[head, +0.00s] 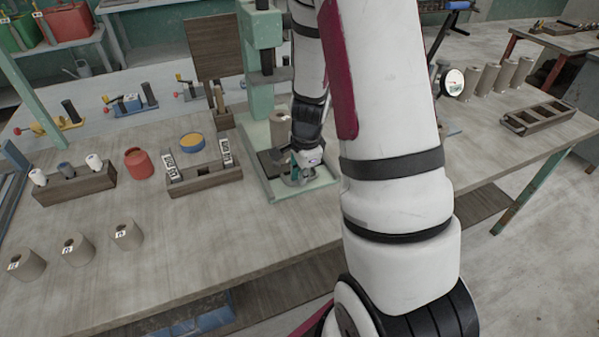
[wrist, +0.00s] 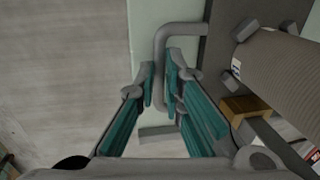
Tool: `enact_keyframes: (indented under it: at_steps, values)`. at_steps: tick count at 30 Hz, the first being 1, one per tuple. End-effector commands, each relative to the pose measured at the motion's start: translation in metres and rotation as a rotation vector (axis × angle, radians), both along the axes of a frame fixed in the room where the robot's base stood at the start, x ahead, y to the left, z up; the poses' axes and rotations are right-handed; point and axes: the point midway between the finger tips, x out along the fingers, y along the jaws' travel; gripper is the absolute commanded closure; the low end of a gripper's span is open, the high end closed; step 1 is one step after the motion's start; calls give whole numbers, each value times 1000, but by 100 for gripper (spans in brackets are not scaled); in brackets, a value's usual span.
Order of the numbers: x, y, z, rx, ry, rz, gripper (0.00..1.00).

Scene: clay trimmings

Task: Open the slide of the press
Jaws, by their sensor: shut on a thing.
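The green press (head: 262,35) stands on the bench with a pale green base (head: 318,197). Its dark slide plate (head: 268,160) lies low at the front, partly hidden by my arm; it shows as a grey plate (wrist: 222,50) in the wrist view. A grey bent-bar handle (wrist: 160,48) sticks out from the plate. My gripper (head: 302,168) is low over the base, at the slide's right side. In the wrist view, the teal pads of my gripper (wrist: 160,82) stand on both sides of the handle bar, shut on it. A grey-brown clay cylinder (head: 279,130) stands upright at the slide.
Left of the press are a wooden block holder (head: 205,185), a red pot (head: 138,163) and a rack (head: 75,190) of bottles. Several clay cylinders (head: 78,250) stand at the front left. A wooden tray (head: 540,117) lies at the right. The bench in front of the base is clear.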

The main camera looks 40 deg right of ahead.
Motion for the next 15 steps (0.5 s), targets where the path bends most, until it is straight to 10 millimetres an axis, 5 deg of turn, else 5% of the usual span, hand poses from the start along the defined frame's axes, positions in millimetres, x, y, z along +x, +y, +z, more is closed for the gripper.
enact_keyframes:
  at_steps: [15]
  values:
    - [-7,2,0,0,0,0,100]
